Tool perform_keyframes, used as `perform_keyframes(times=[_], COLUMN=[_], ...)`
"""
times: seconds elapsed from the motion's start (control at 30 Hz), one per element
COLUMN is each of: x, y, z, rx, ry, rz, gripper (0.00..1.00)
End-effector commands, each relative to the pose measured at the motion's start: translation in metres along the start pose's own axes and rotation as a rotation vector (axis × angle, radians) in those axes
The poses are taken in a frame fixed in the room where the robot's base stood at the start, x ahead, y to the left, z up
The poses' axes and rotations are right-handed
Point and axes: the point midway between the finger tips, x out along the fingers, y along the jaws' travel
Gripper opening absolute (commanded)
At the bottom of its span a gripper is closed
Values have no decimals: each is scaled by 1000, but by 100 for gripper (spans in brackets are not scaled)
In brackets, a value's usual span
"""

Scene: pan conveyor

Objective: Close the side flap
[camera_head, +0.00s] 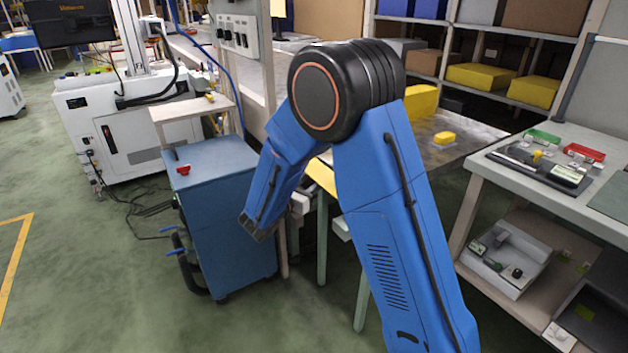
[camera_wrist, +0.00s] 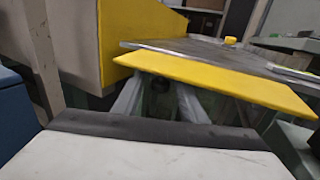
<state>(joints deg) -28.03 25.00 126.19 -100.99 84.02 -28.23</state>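The side flap looks to be the long yellow panel (camera_wrist: 215,82) along the near edge of the grey metal conveyor top (camera_wrist: 200,48) in the wrist view. It slants outward from that edge, above pale legs or brackets. In the head view only a strip of the yellow panel (camera_head: 322,177) shows beside my blue arm. A pale block with a dark edge fills the bottom of the wrist view, in front of the flap; it may be part of my gripper. My arm hides much of the area in the head view. No fingertips can be made out, and no contact with the flap shows.
A blue cabinet (camera_head: 222,215) stands left of the conveyor. A workbench (camera_head: 603,210) with trays and parts stands at the right. A yellow block (camera_head: 445,138) lies on the metal top. Green floor is open at the left, with cables near the white machine (camera_head: 125,125).

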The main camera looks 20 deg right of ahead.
Motion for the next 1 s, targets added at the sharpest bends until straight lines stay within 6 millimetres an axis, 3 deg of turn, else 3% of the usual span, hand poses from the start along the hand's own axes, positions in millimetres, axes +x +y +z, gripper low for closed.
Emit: perform_keyframes(times=[0.27, 0.43, 0.77, 1.0], x=[1, 1, 0, -4], y=[0, 0, 0, 1], z=[0, 0, 2, 9], rx=[0, 0, 11, 58], ry=[0, 0, 22, 129], rz=[0, 0, -1, 0], gripper=[39, 0, 0, 0])
